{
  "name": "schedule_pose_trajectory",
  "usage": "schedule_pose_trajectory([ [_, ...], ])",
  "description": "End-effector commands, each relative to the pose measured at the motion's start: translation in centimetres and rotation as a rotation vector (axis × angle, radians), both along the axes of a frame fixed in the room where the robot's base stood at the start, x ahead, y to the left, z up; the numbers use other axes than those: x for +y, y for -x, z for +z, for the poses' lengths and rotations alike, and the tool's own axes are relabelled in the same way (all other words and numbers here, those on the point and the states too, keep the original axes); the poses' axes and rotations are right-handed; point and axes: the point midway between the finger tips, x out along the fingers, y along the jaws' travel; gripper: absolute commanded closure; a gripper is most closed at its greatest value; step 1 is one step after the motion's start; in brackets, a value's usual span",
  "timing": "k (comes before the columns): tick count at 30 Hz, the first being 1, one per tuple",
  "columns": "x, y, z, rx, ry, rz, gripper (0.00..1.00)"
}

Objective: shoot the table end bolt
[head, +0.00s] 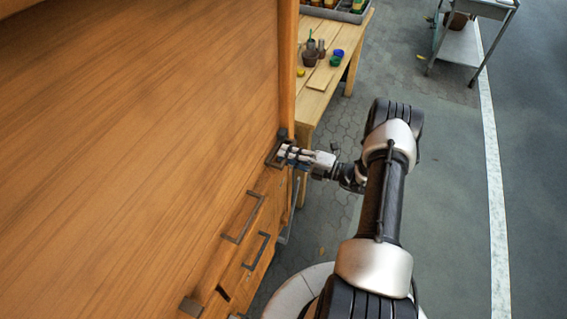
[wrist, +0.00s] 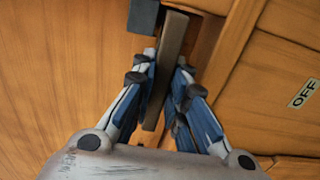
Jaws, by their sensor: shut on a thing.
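The table end bolt (wrist: 172,58) is a grey-brown bar at the far edge of the wooden cabinet, on the side toward the work table. It also shows in the head view (head: 272,157), partly hidden by my fingers. A dark block (wrist: 145,16) sits beside its upper end in the wrist view. My gripper (head: 285,152) reaches in from the right and is shut on the bar. In the wrist view my gripper (wrist: 160,80) has its blue-and-white fingers on both sides of the bar. The bar's contact with the fingertips is partly hidden.
The cabinet's broad wooden panel (head: 130,140) fills the left. A work table (head: 335,75) with pots stands behind. A metal cart (head: 460,45) is far right. Paving right of my arm is clear.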

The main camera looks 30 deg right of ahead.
Motion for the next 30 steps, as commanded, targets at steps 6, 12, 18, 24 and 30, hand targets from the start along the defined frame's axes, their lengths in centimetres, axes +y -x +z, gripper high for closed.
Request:
schedule_pose_trajectory([
  [6,-0.58,-0.4,0.04,0.002,0.003,-0.003,1.0],
  [12,-0.65,-0.43,0.1,0.0,0.003,-0.005,0.83],
  [18,-0.53,-0.38,0.06,0.001,0.002,-0.003,0.7],
  [24,-0.47,-0.34,0.03,0.002,0.001,-0.001,0.65],
  [30,-0.55,-0.22,0.01,0.002,0.001,-0.001,0.65],
])
